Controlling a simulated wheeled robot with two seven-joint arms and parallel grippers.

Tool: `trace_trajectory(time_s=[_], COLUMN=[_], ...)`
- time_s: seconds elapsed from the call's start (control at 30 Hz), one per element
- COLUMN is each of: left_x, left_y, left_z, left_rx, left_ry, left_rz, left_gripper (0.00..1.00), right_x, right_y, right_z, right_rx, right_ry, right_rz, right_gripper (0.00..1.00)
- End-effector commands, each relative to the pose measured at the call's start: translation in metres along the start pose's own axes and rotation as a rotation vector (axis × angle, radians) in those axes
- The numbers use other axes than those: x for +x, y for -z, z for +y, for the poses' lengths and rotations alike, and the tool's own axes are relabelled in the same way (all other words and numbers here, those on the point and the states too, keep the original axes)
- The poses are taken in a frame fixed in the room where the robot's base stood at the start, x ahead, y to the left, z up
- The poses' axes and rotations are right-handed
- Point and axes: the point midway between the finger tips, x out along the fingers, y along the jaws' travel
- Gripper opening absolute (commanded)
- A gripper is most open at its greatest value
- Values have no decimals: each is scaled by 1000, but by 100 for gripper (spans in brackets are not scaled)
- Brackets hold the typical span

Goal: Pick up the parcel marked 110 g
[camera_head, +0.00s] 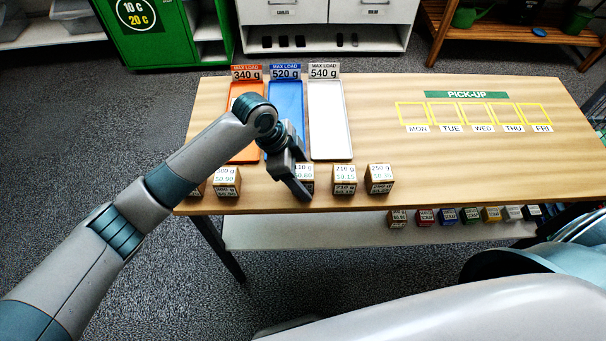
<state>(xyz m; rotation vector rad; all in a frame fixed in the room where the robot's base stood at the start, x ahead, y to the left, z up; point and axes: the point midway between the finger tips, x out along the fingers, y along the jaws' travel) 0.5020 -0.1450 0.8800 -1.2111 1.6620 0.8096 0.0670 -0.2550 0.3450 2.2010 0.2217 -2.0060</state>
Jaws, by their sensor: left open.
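The parcel marked 110 g (308,177) is a small brown box with a white label, in the front row on the table (440,190). My left gripper (302,196) hangs at its left side and covers part of it and of its label. The gripper is open; I cannot tell whether it touches the box or has a finger on each side. My right gripper is not in view.
Other boxes stand in the row: one marked 210 g (344,180), one marked 250 g (379,179), and others at left. Behind are an orange tray (246,155), a blue tray (286,92) and a white tray (328,120). The table's right side is clear.

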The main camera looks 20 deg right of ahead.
Motion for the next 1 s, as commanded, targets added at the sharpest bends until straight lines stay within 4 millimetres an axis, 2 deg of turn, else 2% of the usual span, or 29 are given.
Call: trace_trajectory(time_s=[0.4,0.6,1.0], left_x=[0,0,-4], left_y=[0,0,1], left_z=[0,0,-1], left_rx=[0,0,1], left_ry=[0,0,1], left_rz=[0,0,0], left_gripper=[66,19,19], right_x=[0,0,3], right_y=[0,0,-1], right_z=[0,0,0], right_rx=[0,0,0], right_ry=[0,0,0], right_rz=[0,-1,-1], right_gripper=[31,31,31])
